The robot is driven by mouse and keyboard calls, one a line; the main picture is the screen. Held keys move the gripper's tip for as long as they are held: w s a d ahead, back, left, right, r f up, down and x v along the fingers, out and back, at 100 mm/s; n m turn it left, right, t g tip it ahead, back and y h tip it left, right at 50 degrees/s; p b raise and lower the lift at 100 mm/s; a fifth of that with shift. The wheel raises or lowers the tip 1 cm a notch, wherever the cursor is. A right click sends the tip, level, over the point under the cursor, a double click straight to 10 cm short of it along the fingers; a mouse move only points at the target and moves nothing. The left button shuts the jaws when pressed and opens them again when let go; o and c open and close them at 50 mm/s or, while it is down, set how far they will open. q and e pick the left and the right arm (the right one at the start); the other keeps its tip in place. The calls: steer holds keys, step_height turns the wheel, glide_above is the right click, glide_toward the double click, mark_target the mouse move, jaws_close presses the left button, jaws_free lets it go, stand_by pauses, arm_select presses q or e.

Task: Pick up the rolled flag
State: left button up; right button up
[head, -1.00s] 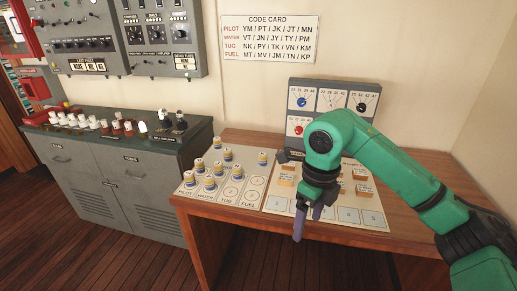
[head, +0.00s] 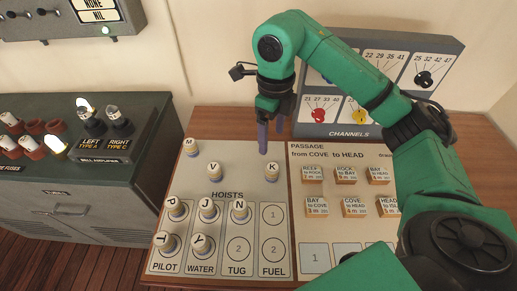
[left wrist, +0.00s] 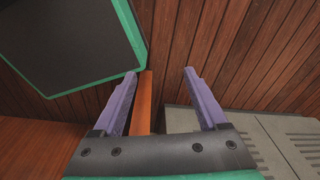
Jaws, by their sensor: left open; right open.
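Several small rolled flags with lettered tops stand on the hoists board (head: 190,185) on the desk. P, J and N stand in the upper row of slots, T and Y (head: 202,244) in the lower row. My right gripper (head: 271,140) points down, open, just behind flag K, with nothing visible between its fingers. My left gripper (left wrist: 160,76) is open and empty in the left wrist view, above the floor; the head view does not show it.
A passage card (head: 330,228) with several orange-edged blocks lies right of the hoists board. The channels panel (head: 440,75) stands behind, partly hidden by my right arm. A grey cabinet (head: 80,220) with bell-amplifier parts is left. TUG and FUEL lower slots are empty.

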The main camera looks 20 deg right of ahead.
mark_target(273, 167)
steer(key=f, duration=0.2)
steer(key=s+f+p, duration=0.1)
steer(key=f, duration=0.1)
steer(key=s+f+p, duration=0.1)
steer(key=f, duration=0.1)
steer(key=shift+s+f, duration=0.2)
steer(key=shift+f, duration=0.15)
steer(key=f, duration=0.2)
steer(key=f+p, duration=0.1)
steer(key=f, duration=0.1)
steer(key=f+p, duration=0.1)
steer(key=f, duration=0.1)
steer(key=shift+w+d+f, duration=0.1)
steer(key=shift+w+f, duration=0.25)
steer(key=shift+w, duration=0.05)
steer(key=shift+f, duration=0.15)
steer(key=c, duration=0.3)
arm_select(q)
steer(key=r, duration=0.1)
steer(key=s+r, duration=0.1)
steer(key=r, duration=0.1)
steer(key=s+r, duration=0.1)
steer(key=shift+s+r, duration=0.1)
steer(key=shift+r, duration=0.1)
arm_select(e)
jaws_close()
